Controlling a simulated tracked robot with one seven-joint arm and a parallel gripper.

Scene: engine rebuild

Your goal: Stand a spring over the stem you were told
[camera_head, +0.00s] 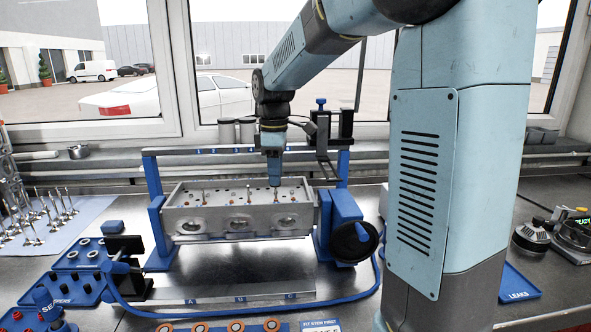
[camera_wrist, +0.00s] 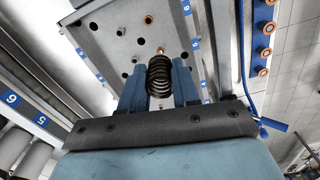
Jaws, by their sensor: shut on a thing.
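The grey cylinder head (camera_head: 182,216) sits in a blue stand, with a few thin stems upright on its top, such as one at its left (camera_head: 204,195). My gripper (camera_head: 275,182) is low over the right half of the head, pointing down. In the wrist view my gripper (camera_wrist: 159,85) is shut on a dark coil spring (camera_wrist: 159,78), one blue finger on each side. A copper-coloured tip (camera_wrist: 161,50) shows at the spring's far end. I cannot tell whether the spring is around a stem or touches the head.
Several valves (camera_head: 35,222) stand on a pale mat at left. Several orange rings (camera_head: 236,326) line the front. A blue tray marked LEAKS (camera_head: 517,284) lies at right.

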